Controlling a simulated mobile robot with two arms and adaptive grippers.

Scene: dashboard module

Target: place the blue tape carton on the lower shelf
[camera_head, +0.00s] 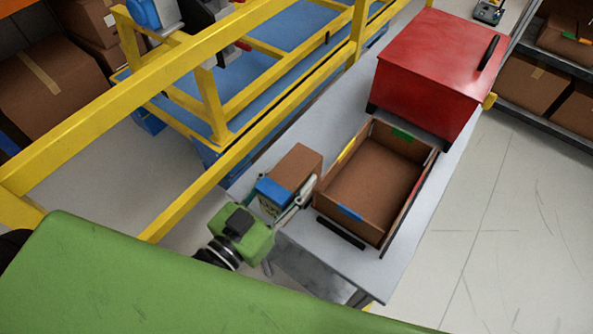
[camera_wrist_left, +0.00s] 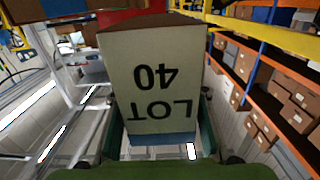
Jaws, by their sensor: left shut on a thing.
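The blue tape carton (camera_head: 299,165) is a small brown box with a blue band across its near end. My left gripper (camera_head: 284,196) is shut on its near end, one finger on each side, at the table's left edge. I cannot tell whether the carton touches the table. In the left wrist view the carton (camera_wrist_left: 153,80) fills the middle between my green fingers, with an upside-down "LOT 40" label and blue along its lower edge. A rack at the far right has a lower shelf (camera_head: 552,122) bearing brown cartons. My right gripper is not in view.
An open brown bin (camera_head: 370,185) with coloured tape marks stands right beside the carton on the grey table (camera_head: 400,262). A red chest (camera_head: 436,75) stands behind it. Yellow rails (camera_head: 185,196) run along the left. Clear floor (camera_head: 500,215) lies to the right.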

